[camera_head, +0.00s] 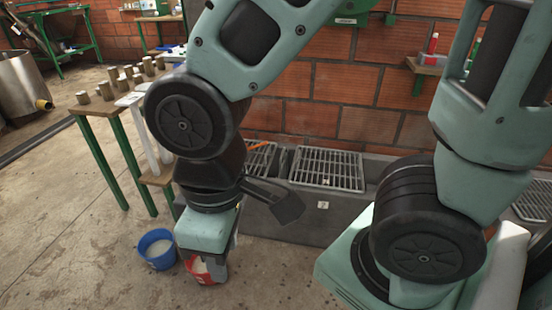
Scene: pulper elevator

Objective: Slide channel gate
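A grey concrete channel (345,222) runs along the foot of the brick wall, with metal grates (328,168) on top. I cannot make out for certain which part is the channel gate. A dark flat plate (286,206) on a bar shows beside my wrist, in front of the channel; I cannot tell whether it belongs to my arm. My gripper (212,270) points down at lower centre-left, in front of the channel's left end and over the red bucket. Its fingers are not clear, so I cannot see whether it is open or holds anything.
A red bucket (202,277) and a blue bucket (156,250) stand on the floor by my gripper. A green-legged table (99,106) with several metal cups is at left. A small orange object (260,145) lies by the grates. Floor at lower left is clear.

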